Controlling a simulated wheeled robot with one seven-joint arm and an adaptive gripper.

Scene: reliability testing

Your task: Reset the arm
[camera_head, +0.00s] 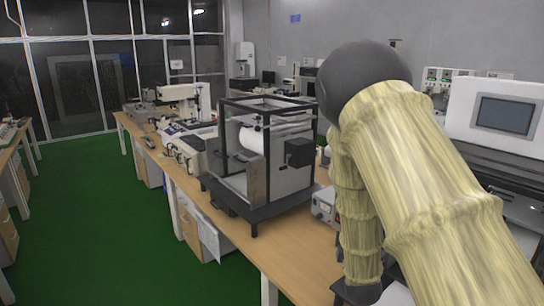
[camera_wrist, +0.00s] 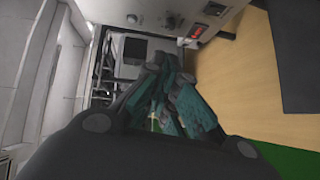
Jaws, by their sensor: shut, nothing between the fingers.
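My gripper (camera_wrist: 168,75) shows in the middle of the wrist view. Its dark fingers with teal patches are closed together, and nothing is held between them. In the head view my arm fills the right side, with pale yellow, rough links and a dark rounded joint at the top. The arm is bent, and its lower part hangs down in front of the bench. The gripper itself cannot be made out clearly in the head view.
A wooden bench (camera_head: 238,232) carries a black-framed machine (camera_head: 254,190) left of my arm. A white instrument with a screen (camera_head: 505,113) stands right. In the wrist view, a panel with knobs and a red display (camera_wrist: 185,14) is close to the fingers. Green floor (camera_head: 100,230) is open at left.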

